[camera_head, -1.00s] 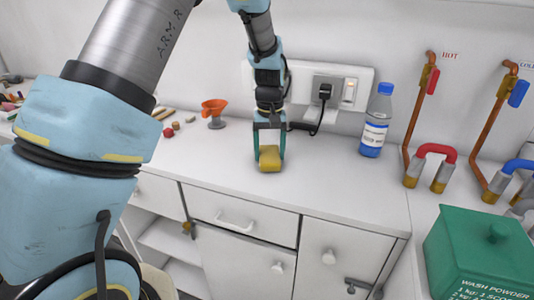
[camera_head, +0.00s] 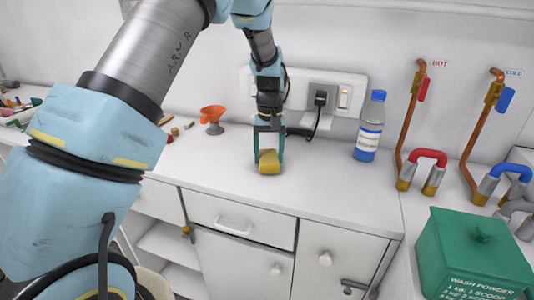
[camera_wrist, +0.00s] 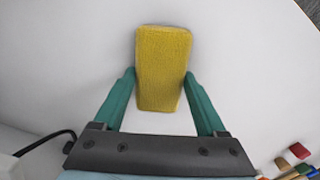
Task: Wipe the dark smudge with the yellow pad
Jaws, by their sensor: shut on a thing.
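The yellow pad (camera_head: 269,162) is low at the white countertop, near its front edge; I cannot tell whether it touches the surface. My gripper (camera_head: 268,152) is shut on the pad, with one green finger on each side. In the wrist view the pad (camera_wrist: 162,65) lies between the fingertips of my gripper (camera_wrist: 161,82) and reaches past them. No dark smudge shows in either view; the pad and gripper hide a part of the counter.
A socket panel with a black plug (camera_head: 320,98) is behind. A green wash powder box (camera_head: 474,255) is at the right. Counter (camera_head: 330,187) between pad and bottle is clear.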

